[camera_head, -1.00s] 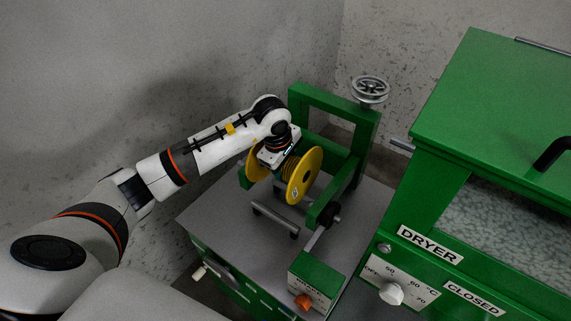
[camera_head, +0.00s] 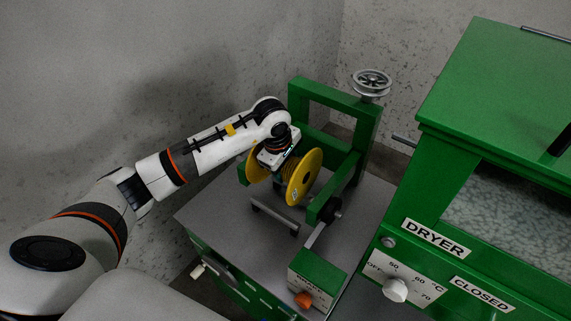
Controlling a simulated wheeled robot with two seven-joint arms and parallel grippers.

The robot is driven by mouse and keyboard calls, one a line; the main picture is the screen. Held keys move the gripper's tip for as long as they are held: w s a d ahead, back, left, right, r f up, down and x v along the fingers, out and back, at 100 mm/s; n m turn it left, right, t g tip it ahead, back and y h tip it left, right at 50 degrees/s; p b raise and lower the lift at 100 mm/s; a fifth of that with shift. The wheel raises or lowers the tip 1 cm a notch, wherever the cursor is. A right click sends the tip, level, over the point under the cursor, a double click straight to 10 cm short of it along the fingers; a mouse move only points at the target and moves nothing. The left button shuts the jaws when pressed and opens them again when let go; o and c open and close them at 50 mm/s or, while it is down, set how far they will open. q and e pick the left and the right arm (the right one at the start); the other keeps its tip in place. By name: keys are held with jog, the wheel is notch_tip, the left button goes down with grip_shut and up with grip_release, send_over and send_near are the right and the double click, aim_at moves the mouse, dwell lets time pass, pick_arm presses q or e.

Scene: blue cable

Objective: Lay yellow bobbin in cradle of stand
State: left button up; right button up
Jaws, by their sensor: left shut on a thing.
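The yellow bobbin (camera_head: 304,178) has two round flanges with a darker wound core between them. It is at the green stand (camera_head: 327,98), between the stand's side arms, and the view does not show clearly whether it rests in the cradle. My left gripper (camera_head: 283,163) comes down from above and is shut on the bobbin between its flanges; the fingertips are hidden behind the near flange. My right gripper is not in view.
The stand is on a grey-topped green bench (camera_head: 235,214). A dark bar (camera_head: 273,217) and a green box with an orange knob (camera_head: 304,299) are in front. A green dryer (camera_head: 470,190) fills the right side. A pulley (camera_head: 371,83) tops the stand.

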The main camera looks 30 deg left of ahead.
pick_arm(q)
notch_tip(320, 180, down, 6)
jog(key=b, duration=0.5)
dwell(0.7)
jog(key=shift+f, duration=0.1)
dwell(0.3)
jog(key=shift+b, duration=0.4)
jog(key=shift+f+b, duration=0.6)
jog(key=shift+f, duration=0.05)
dwell(0.4)
jog(key=o, duration=1.6)
jog(key=shift+f, duration=0.1)
